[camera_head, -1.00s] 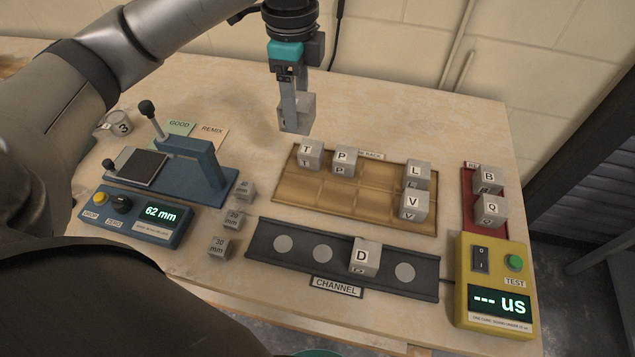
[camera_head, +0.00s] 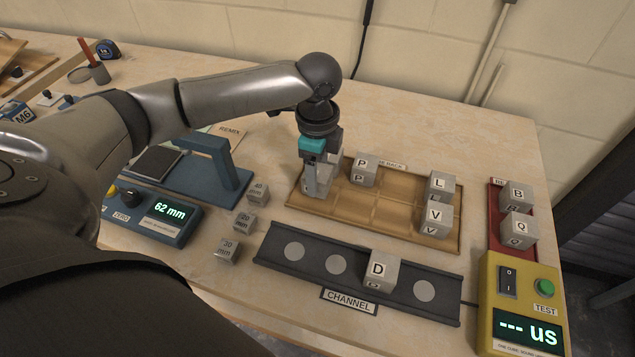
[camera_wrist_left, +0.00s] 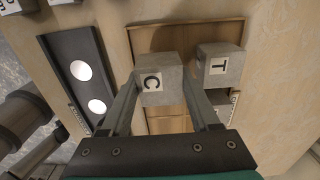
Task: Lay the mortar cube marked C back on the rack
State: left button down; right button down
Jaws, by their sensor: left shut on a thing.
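The grey mortar cube C (camera_wrist_left: 152,82) is between the fingers of my left gripper (camera_wrist_left: 158,92), its letter toward the wrist camera. In the head view my left gripper (camera_head: 318,192) is low over the left end of the tan rack (camera_head: 385,211), shut on the cube. The rack also shows in the wrist view (camera_wrist_left: 190,37). I cannot tell whether cube C touches the rack. My right gripper is not in view.
Cubes P (camera_head: 363,170), L (camera_head: 439,186) and V (camera_head: 435,217) stand on the rack. Cube D (camera_head: 380,271) sits in the dark channel (camera_head: 447,280) in front. A blue gauge (camera_head: 232,175) stands left.

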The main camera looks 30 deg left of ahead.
pick_arm(q)
notch_tip(320, 180, down, 2)
jog(key=shift+f, duration=0.2)
jog(key=shift+f, duration=0.2)
jog(key=shift+c, duration=0.6)
grip_release()
jog(key=shift+r, duration=0.15)
notch_tip(320, 180, up, 12)
jog(key=p, duration=0.2)
jog(key=shift+p, duration=0.3)
